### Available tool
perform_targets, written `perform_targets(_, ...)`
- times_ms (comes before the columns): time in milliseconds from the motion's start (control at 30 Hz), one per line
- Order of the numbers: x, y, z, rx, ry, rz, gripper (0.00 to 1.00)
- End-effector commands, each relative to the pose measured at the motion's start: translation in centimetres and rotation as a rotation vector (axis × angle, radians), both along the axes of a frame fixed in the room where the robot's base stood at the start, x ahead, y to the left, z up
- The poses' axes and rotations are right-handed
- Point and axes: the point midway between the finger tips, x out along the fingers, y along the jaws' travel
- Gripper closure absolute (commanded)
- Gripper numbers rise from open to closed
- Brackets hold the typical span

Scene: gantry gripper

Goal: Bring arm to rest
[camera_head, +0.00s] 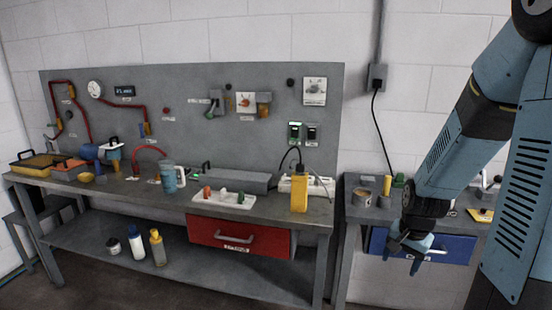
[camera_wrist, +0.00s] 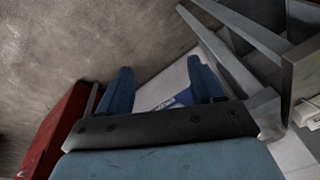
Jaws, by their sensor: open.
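My gripper (camera_head: 408,250) hangs at the end of my blue arm on the right of the head view. It is in front of the blue drawer (camera_head: 450,247) of the right-hand bench and points downward. In the wrist view my gripper (camera_wrist: 160,90) shows two blue fingers standing apart with nothing between them. A small blue patch shows beyond the fingers in the wrist view; I cannot tell what it is.
A long grey workbench (camera_head: 130,192) with a red drawer (camera_head: 240,236) stands left of my arm. A yellow device (camera_head: 299,195) stands near its right end. Bottles (camera_head: 158,247) stand on its lower shelf. A gap separates the two benches.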

Motion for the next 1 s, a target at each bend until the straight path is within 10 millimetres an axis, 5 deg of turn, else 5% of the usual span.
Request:
perform_targets(467,-2.9,4.2,10.9,-0.18,-0.084,0.287,0.34)
perform_targets(1000,-10.7,8.5,21.2,-0.247,-0.246,0.598,0.34)
